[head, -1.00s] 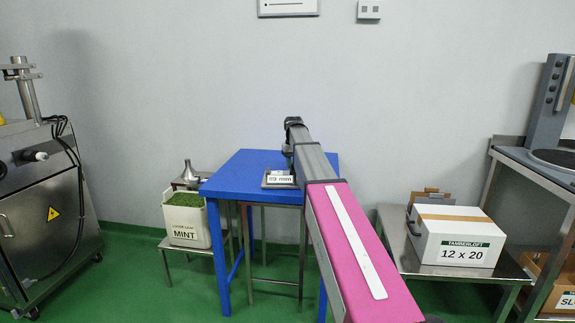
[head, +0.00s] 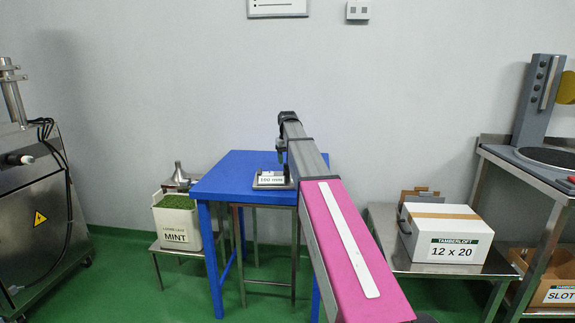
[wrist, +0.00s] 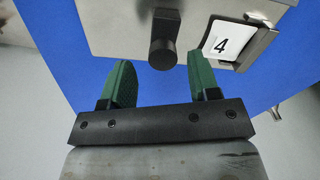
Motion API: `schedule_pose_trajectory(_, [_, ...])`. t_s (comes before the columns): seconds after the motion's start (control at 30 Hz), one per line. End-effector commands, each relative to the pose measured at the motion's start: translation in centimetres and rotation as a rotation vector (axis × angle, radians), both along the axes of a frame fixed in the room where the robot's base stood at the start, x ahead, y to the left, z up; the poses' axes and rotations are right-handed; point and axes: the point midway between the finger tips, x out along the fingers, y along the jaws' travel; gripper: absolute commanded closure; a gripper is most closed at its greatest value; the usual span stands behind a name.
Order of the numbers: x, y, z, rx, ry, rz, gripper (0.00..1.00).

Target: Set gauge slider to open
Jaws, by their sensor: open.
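The metal gauge (head: 271,181) with a white label lies on the blue table (head: 228,178), near its front edge. In the wrist view the gauge is a grey metal plate (wrist: 112,25), with a black round knob (wrist: 163,52) standing out from it and a white card marked 4 (wrist: 222,42) to the right. My gripper (wrist: 158,66) has green fingers spread apart, one on each side of the knob's near end. I cannot tell whether either finger touches it. In the head view my gripper (head: 281,155) points down beside the gauge. The slider's setting cannot be read.
A tub marked MINT (head: 177,222) stands on a low stool left of the table. A white carton (head: 446,233) sits on a steel bench to the right. A steel machine (head: 35,200) is at far left.

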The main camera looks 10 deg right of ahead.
Motion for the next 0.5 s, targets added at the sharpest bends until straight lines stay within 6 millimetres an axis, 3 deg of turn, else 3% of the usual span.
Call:
schedule_pose_trajectory(0.23, [0.1, -0.1, 4.9, -0.001, -0.002, 0.000, 0.44])
schedule_pose_trajectory(0.5, [0.0, -0.1, 7.9, -0.001, 0.000, 0.000, 0.44])
